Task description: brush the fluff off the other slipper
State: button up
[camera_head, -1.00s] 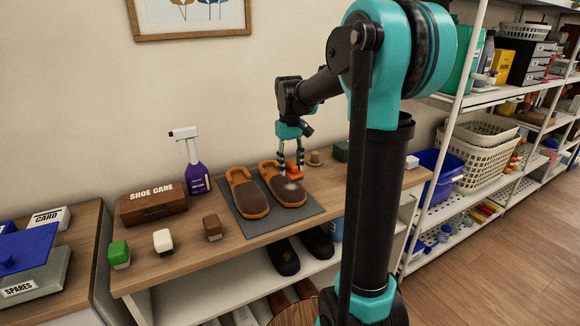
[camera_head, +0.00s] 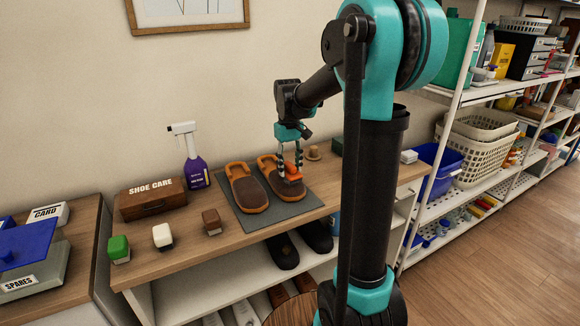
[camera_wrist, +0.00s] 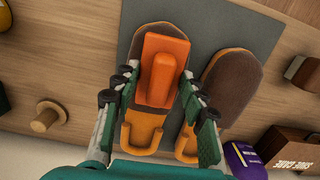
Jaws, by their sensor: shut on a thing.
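My gripper (camera_head: 290,170) is shut on an orange brush (camera_wrist: 165,70), which shows between the fingers in the wrist view. The brush is over the upper of the right-hand slipper (camera_head: 292,194), brown with orange trim; I cannot tell whether it touches. In the wrist view this slipper (camera_wrist: 146,128) is on the left, partly hidden by the brush. The other brown slipper (camera_head: 250,192) lies beside it on a grey mat (camera_head: 282,214) and looks clean; it also shows in the wrist view (camera_wrist: 231,85). I see no fluff on either slipper; any under the brush is hidden.
A purple spray bottle (camera_head: 195,172) and a brown shoe care box (camera_head: 153,200) stand left of the mat. Green (camera_head: 118,249), white (camera_head: 162,236) and brown (camera_head: 211,222) brushes or blocks stand along the front.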

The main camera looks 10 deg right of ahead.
jog(key=shift+f, duration=0.65)
jog(key=shift+f, duration=0.2)
dwell(0.6)
jog(key=shift+s, duration=0.1)
